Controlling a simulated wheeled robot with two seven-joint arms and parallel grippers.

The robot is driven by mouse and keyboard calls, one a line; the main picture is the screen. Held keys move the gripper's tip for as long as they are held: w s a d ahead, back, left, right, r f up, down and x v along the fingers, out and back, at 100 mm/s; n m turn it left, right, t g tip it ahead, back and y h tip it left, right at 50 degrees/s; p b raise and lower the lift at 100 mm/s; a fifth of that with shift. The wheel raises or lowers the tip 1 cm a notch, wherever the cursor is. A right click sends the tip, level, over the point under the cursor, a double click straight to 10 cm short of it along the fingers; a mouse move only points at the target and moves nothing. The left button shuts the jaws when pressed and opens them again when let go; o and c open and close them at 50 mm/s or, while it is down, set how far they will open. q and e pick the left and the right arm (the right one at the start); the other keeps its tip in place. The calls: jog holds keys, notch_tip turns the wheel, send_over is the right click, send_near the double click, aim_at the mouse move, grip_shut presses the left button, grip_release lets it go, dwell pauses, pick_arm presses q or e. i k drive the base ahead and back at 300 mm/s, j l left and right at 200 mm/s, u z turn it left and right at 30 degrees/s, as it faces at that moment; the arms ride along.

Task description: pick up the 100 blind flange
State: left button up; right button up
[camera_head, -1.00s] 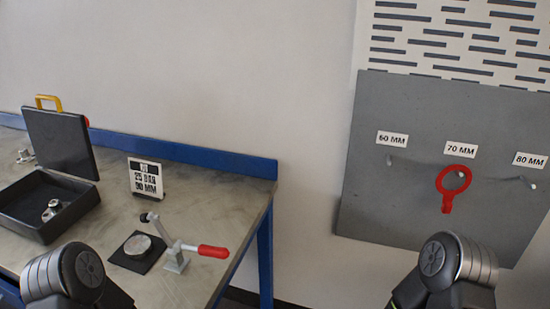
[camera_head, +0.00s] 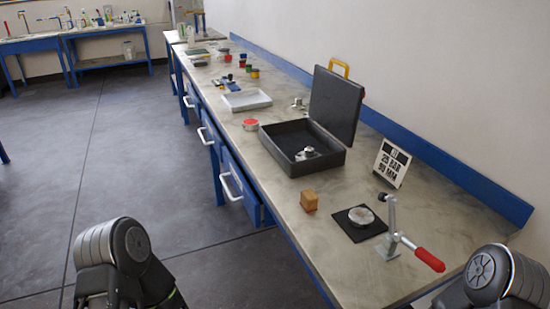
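I cannot make out a marking "100" on any part, so I cannot tell which one is the 100 blind flange. A round silver disc (camera_head: 361,215) lies on a black square mat (camera_head: 343,228) near the front of the bench, beside a toggle clamp with a red handle (camera_head: 428,259). A small silver part (camera_head: 306,153) lies inside the open black case (camera_head: 284,161). Another silver part (camera_head: 298,103) stands on the bench behind the case. Only upper parts of my two arms show at the bottom left and right. Neither gripper is in view.
A wooden block (camera_head: 309,201), red round item (camera_head: 250,124) and white tray (camera_head: 246,101) are on the bench (camera_head: 325,275). The floor (camera_head: 150,160) to the left is clear.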

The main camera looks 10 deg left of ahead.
aim_at(309, 152)
jog(key=j+z, duration=0.1)
jog(key=z, duration=0.3)
jog(key=i+j+z, duration=0.1)
jog(key=z, duration=0.25)
jog(key=j+z, duration=0.1)
jog(key=z, duration=0.3)
jog(key=j+z, duration=0.1)
jog(key=z, duration=0.25)
jog(key=j+z, duration=0.2)
jog(key=j, duration=0.25)
jog(key=k+j+z, duration=0.2)
jog(key=j, duration=0.2)
jog(key=j+z, duration=0.15)
jog(key=j, duration=0.3)
jog(key=k+j+z, duration=0.2)
jog(key=j, duration=0.2)
jog(key=k+j+z, duration=0.2)
jog(key=j, duration=0.2)
jog(key=k+j+z, duration=0.2)
jog(key=j, duration=0.15)
jog(key=k+j, duration=0.1)
jog(key=j, duration=0.2)
jog(key=k+j, duration=0.15)
jog(key=j, duration=0.15)
jog(key=k+j, duration=0.1)
jog(key=j, duration=0.2)
